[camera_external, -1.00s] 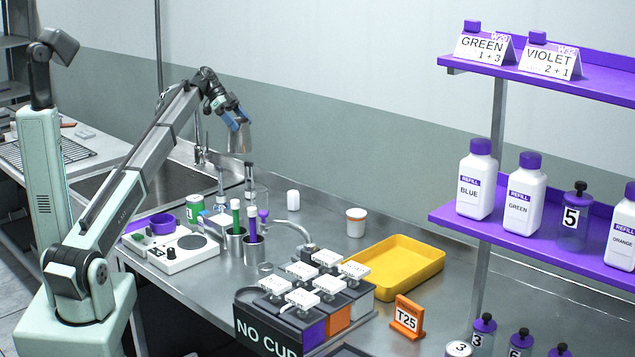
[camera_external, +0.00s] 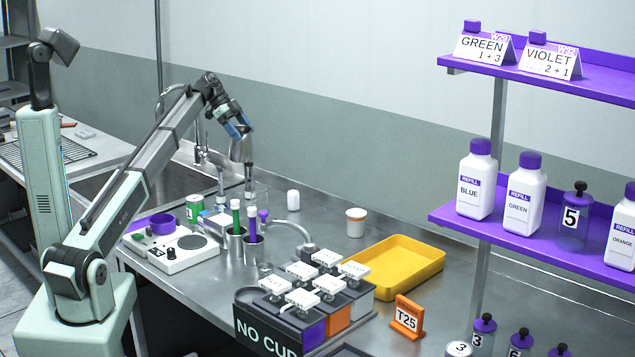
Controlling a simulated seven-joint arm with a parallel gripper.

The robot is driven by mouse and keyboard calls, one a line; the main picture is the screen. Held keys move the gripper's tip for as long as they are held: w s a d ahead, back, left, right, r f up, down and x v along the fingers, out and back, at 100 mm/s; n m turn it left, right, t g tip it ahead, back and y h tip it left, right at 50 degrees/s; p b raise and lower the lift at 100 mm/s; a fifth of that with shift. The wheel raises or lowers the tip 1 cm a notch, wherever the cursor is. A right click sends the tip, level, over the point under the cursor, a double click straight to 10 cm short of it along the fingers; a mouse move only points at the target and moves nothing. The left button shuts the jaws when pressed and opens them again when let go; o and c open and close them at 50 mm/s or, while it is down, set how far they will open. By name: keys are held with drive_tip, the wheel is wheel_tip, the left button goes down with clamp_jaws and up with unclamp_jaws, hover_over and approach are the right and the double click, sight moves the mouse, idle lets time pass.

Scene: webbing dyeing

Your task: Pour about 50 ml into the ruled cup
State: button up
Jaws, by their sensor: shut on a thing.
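My gripper (camera_external: 239,129), with blue fingers, is shut on a grey metal vessel (camera_external: 241,149). It holds the vessel in the air above the back of the bench, near the sink. Below it stands a clear, see-through container (camera_external: 262,194), partly hidden by upright dark-topped tools. I cannot make out rulings on it, so I cannot tell whether it is the ruled cup. The inside of the vessel is hidden, and no stream of liquid shows.
A white scale-like device (camera_external: 170,250) is at left. A white cup with an orange band (camera_external: 356,222), a yellow tray (camera_external: 428,262) and a block of lidded bins (camera_external: 310,325) lie to the right.

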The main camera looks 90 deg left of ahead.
sight(248, 137)
drive_tip(key=shift+w+d+m+g+y, duration=0.15)
drive_tip(key=shift+w+d+g+y, duration=0.2)
drive_tip(key=shift+d+y, duration=0.2)
drive_tip(key=shift+w+d+m+g+y, duration=0.15)
drive_tip(key=shift+w+d+g+y, duration=0.1)
drive_tip(key=shift+d+g+y, duration=0.25)
drive_tip(key=d, duration=0.1)
drive_tip(key=w+d+y, duration=0.1)
drive_tip(key=d+f+g+y, duration=0.1)
drive_tip(key=shift+w+m+y, duration=0.25)
drive_tip(key=shift+w+m, duration=0.05)
drive_tip(key=shift+w+d+f+g+y+p, duration=0.3)
drive_tip(key=shift+d+f+g+y, duration=0.2)
drive_tip(key=shift+y, duration=0.2)
drive_tip(key=shift+w+d+r+m+g+y, duration=0.15)
drive_tip(key=shift+m+g+y, duration=0.3)
drive_tip(key=shift+y, duration=0.45)
drive_tip(key=shift+w+d+f+m+g+y+p, duration=0.15)
drive_tip(key=shift+d+f+m+g+y+p, duration=0.1)
drive_tip(key=shift+f+g+y+p, duration=0.4)
drive_tip(key=shift+f+y, duration=0.2)
drive_tip(key=shift+y, duration=0.15)
drive_tip(key=shift+w+d+f+y+p, duration=0.1)
drive_tip(key=shift+d+f+y+p, duration=0.1)
drive_tip(key=shift+f+y+p, duration=0.15)
drive_tip(key=shift+w+d+f+g+y, duration=0.15)
drive_tip(key=shift+w+d+g+y, duration=0.1)
drive_tip(key=shift+y, duration=0.1)
